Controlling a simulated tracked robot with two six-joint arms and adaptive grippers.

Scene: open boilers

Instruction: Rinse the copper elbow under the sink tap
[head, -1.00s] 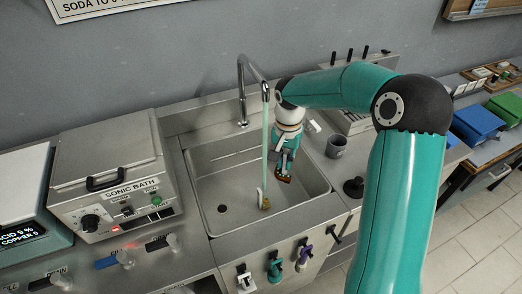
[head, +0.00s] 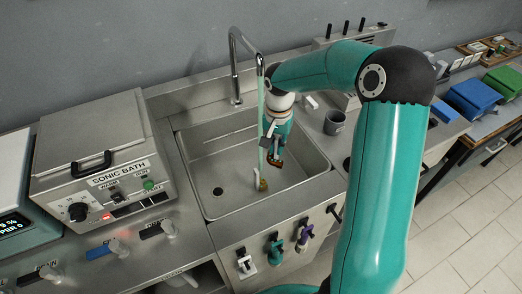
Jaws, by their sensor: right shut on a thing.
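The sink tap (head: 238,65) is a tall chrome spout. A pale green water stream (head: 261,110) falls from it into the steel sink (head: 208,165). My right gripper (head: 274,156) points down over the right half of the basin, close beside the stream. It is shut on a small orange-brown piece, which looks like the copper elbow (head: 277,163), mostly hidden by the fingers. I cannot tell whether the water touches the elbow. My left gripper is not in view.
The sonic bath (head: 95,150) stands left of the sink. A grey cup (head: 334,122) stands on the counter at the right. Several coloured valve handles (head: 276,248) are on the sink's front. Blue and green bins (head: 475,98) stand far right. The basin's left half is clear.

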